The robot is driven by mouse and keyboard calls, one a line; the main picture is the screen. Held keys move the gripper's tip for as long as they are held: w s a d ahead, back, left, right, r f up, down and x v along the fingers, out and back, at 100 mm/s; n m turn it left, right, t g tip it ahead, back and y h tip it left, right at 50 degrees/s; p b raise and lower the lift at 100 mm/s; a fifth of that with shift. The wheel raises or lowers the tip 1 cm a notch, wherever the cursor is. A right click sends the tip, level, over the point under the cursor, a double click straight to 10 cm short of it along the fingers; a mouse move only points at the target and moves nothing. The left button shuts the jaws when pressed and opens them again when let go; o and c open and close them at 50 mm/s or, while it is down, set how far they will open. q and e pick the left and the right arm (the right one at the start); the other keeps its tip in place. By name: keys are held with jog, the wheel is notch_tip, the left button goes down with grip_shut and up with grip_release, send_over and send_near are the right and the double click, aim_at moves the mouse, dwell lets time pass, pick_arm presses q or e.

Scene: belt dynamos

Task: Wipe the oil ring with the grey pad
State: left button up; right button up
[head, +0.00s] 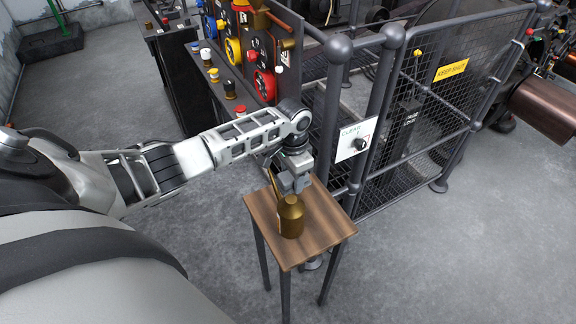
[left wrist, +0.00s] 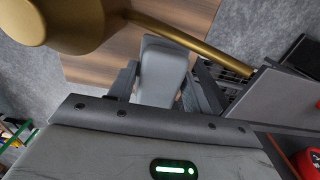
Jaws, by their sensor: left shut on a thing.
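My left gripper (head: 296,182) is over the back part of a small wooden table (head: 327,226), just behind a brass oil can (head: 291,218). In the left wrist view the gripper (left wrist: 158,92) is shut on the grey pad (left wrist: 163,62), which sticks out between the fingers over the wood. I cannot tell whether the pad touches the tabletop. The oil can stands upright on the table; its body (left wrist: 70,22) and long spout (left wrist: 190,42) show close beside the pad. No oil ring shows in either view. My right gripper is not in view.
A dark mesh cage with a yellow sign (head: 451,69) and a white switch plate (head: 355,140) stands right behind the table. A panel with coloured knobs and wheels (head: 234,50) is at the back. The grey floor (head: 440,260) to the right is clear.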

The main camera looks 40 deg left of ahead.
pick_arm(q)
jog(key=shift+r, duration=1.4)
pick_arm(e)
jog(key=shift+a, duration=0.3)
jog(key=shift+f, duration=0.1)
